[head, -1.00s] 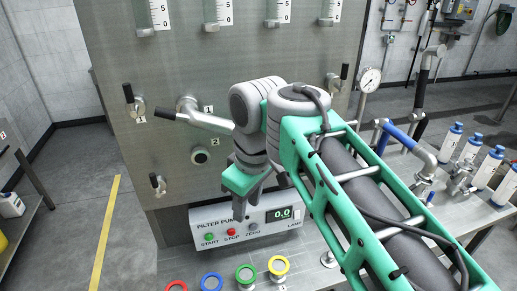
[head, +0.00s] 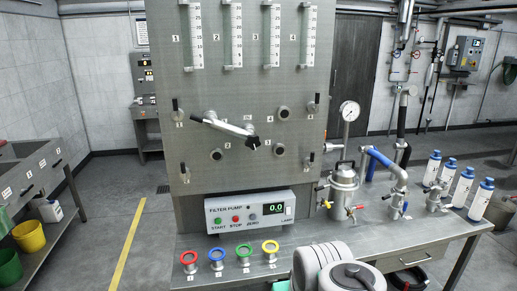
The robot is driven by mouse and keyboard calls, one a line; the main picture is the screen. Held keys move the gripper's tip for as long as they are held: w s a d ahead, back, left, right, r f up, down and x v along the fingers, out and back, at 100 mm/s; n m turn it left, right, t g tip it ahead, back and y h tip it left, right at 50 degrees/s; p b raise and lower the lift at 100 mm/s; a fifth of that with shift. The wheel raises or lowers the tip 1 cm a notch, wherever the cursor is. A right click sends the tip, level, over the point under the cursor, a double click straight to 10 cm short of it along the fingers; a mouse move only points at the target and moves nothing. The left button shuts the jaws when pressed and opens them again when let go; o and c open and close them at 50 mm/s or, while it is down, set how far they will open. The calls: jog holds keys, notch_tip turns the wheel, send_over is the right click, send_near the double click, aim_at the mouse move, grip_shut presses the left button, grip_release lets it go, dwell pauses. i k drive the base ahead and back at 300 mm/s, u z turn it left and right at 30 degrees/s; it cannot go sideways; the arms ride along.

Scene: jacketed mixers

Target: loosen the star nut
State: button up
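I cannot make out a star nut for certain at this size. A steel pot (head: 343,190) with a lid and side fittings stands on the bench, right of the filter pump box; its small fittings are too small to tell apart. The upright steel panel (head: 240,85) carries several dark round knobs, one of them at its right (head: 283,112), and several black-handled valves. A steel spout (head: 230,126) with a dark end juts from the panel. My gripper is out of view; only grey parts of my arm show at the bottom edge.
The filter pump box (head: 250,210) reads 0.0. Red, blue, green and yellow ringed ports (head: 244,252) line the bench front. A gauge (head: 349,112), a blue-sleeved pipe (head: 388,164) and several white bottles (head: 481,199) stand at right. Floor at left is open.

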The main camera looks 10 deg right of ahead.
aim_at(253, 141)
jog(key=z, duration=1.2)
jog(key=i, duration=1.1)
jog(key=u, duration=1.8)
